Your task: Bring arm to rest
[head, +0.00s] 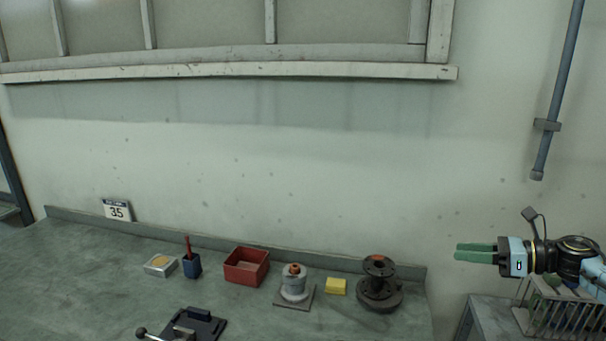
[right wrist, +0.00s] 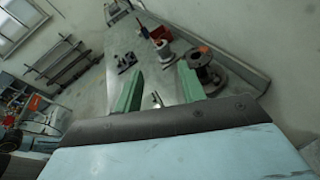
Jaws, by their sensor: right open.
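My right gripper (head: 474,252) is at the right of the head view, level, with its green fingers pointing left. It is beyond the right end of the bench and higher than the black flanged valve part (head: 379,286). In the right wrist view the two green fingers (right wrist: 160,92) are apart with nothing between them, and the bench (right wrist: 118,45) lies beyond. The flanged part (right wrist: 207,72) shows past one finger there. A grey valve body with an orange top (head: 294,284) stands on a square plate on the bench. My left gripper is not in view.
On the bench (head: 80,285) are a red bin (head: 246,266), a yellow block (head: 336,287), a blue cup (head: 192,265), a tin (head: 160,265) and a dark fixture (head: 195,326). A wire rack (head: 560,312) stands below my right arm. A pipe (head: 556,95) hangs on the wall above.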

